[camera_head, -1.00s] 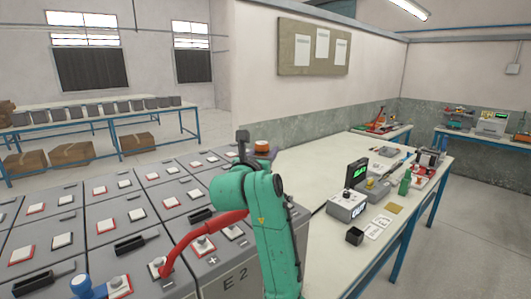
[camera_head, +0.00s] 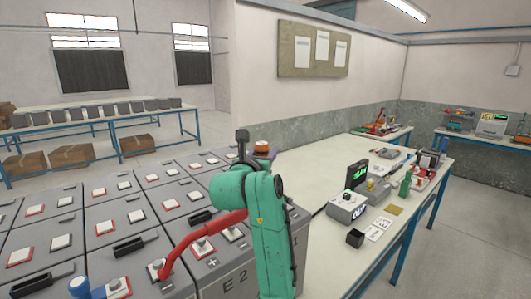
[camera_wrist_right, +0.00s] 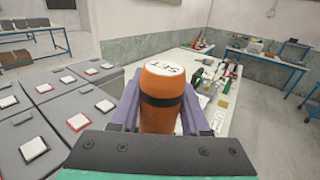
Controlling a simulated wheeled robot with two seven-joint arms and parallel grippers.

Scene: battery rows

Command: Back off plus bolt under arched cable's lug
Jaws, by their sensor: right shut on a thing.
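The arched red cable (camera_head: 190,241) runs over the near battery block marked E 2 (camera_head: 235,279) in the head view. Its left end comes down at a terminal with a grey bolt (camera_head: 157,267); its right end passes behind my green arm. Another terminal with a bolt (camera_head: 203,246) sits near the plus mark. My right gripper (camera_head: 252,147) is raised above the far part of the batteries. In the right wrist view its purple fingers (camera_wrist_right: 160,108) are shut on an orange cylinder (camera_wrist_right: 162,82) marked SET, with a black band. The cylinder's lower part is hidden. My left gripper is not in view.
Rows of grey batteries with white pads (camera_head: 58,242) and black handles fill the left. A blue fitting (camera_head: 79,287) stands at the lower left.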

